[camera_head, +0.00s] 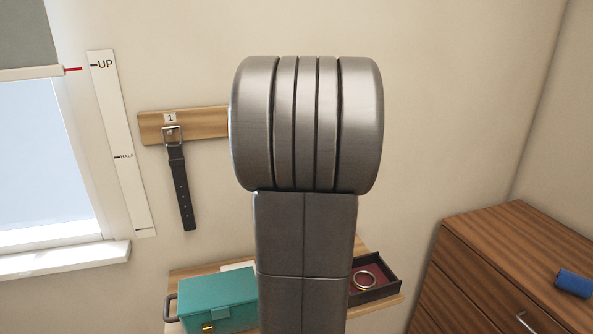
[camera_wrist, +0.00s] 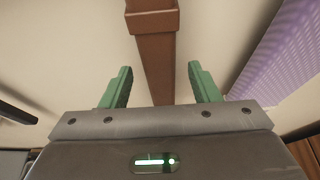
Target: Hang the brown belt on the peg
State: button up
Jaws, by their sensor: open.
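In the wrist view, a brown belt (camera_wrist: 155,65) hangs straight down against the pale wall, with a wider brown band across it near the top edge. My open gripper (camera_wrist: 160,82) has a green finger on each side of the strap in the picture. Clear gaps show on both sides, and I cannot tell how far behind the fingertips the strap is. In the head view my arm hides the gripper and the brown belt. A wooden peg board (camera_head: 205,124) is on the wall, its right part hidden by my arm. A black belt (camera_head: 180,188) hangs from it by its buckle under label 1.
A purple patterned cloth-like thing (camera_wrist: 285,45) is to the right of the gripper. Below the board, a wooden shelf (camera_head: 385,309) holds a teal box (camera_head: 217,301) and a dark tray (camera_head: 388,277) with a ring. A brown dresser (camera_head: 505,255) stands right, a window (camera_head: 40,160) left.

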jog(key=shift+s, duration=0.1)
jog(key=v, duration=1.3)
jog(key=shift+s+p, duration=0.3)
jog(key=shift+p, duration=0.05)
jog(key=shift+d+r, duration=0.1)
jog(key=x, duration=1.3)
jog(key=shift+w+b, duration=0.2)
jog(key=shift+b, duration=0.15)
